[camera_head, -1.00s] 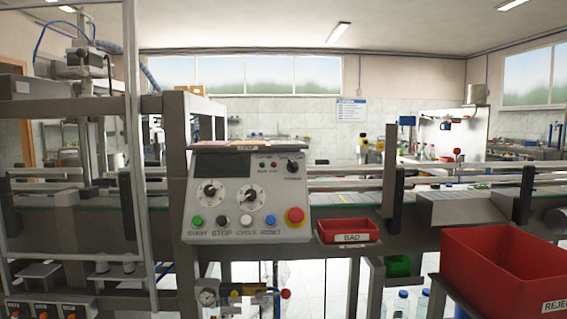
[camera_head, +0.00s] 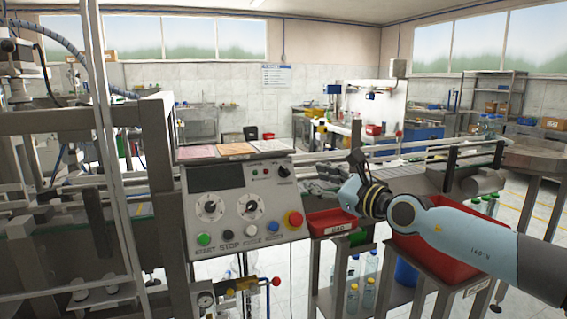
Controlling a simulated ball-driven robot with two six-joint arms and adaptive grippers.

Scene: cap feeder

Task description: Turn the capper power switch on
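The grey control panel (camera_head: 243,205) stands left of the middle, tilted back, with a dark display on it. A black rotary switch (camera_head: 284,171) sits at its upper right, beside small indicator lights; its label is too small to read. My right arm comes in from the right, and its grey gripper (camera_head: 318,179) is just right of the panel's upper right edge, seemingly apart from the switch. The fingers are small and blend with the conveyor behind, so their opening does not show. My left gripper is out of view.
The panel also has two white dials, several push buttons and a red emergency button (camera_head: 293,219). A red BAD tray (camera_head: 329,223) is beside it, below my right gripper. A larger red bin (camera_head: 440,262) sits under my forearm. Coloured sheets (camera_head: 237,149) lie atop the panel.

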